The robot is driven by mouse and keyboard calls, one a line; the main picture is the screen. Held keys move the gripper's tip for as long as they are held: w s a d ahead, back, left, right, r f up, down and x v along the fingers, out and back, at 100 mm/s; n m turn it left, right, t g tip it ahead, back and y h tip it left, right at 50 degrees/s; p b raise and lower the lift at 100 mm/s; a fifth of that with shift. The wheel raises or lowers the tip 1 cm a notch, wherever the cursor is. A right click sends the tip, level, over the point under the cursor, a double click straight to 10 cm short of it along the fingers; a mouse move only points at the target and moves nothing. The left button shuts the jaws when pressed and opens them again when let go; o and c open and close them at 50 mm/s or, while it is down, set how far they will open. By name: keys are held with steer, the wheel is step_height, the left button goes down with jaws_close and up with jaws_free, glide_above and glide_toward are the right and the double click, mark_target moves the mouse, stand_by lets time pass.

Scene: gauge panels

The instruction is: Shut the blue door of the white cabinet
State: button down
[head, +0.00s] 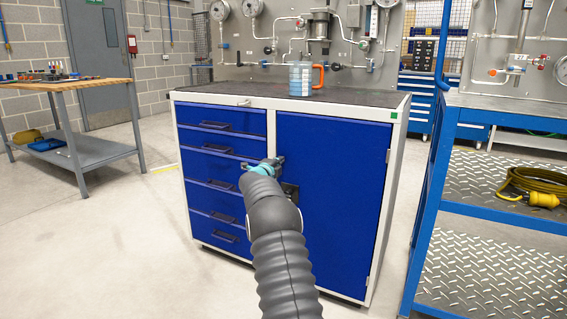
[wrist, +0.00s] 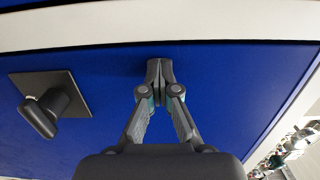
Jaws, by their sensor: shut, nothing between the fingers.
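The white cabinet (head: 398,150) stands ahead in the head view. Its blue door (head: 335,190) fills the right half, with hinges on the right side. The door looks flush or nearly flush with the frame; I cannot tell if a small gap is left. The dark door handle (head: 291,192) is partly hidden by my arm; it shows at the left in the wrist view (wrist: 50,108). My gripper (head: 268,164) is shut and empty at the door's left edge. In the wrist view its fingertips (wrist: 159,68) meet over the blue door; I cannot tell whether they touch.
Blue drawers (head: 220,125) fill the cabinet's left half. A clear jug with an orange handle (head: 304,77) stands on top. A blue trolley (head: 480,215) is close on the right. A workbench (head: 85,85) stands at the left, with clear floor between.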

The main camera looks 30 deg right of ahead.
steer(key=shift+d+r, duration=0.2)
steer(key=shift+r, duration=0.2)
steer(key=w+b+v, duration=0.1)
steer(key=b+v, duration=0.2)
steer(key=v, duration=1.1)
steer(key=shift+a+f, duration=0.4)
steer(key=shift+a, duration=0.1)
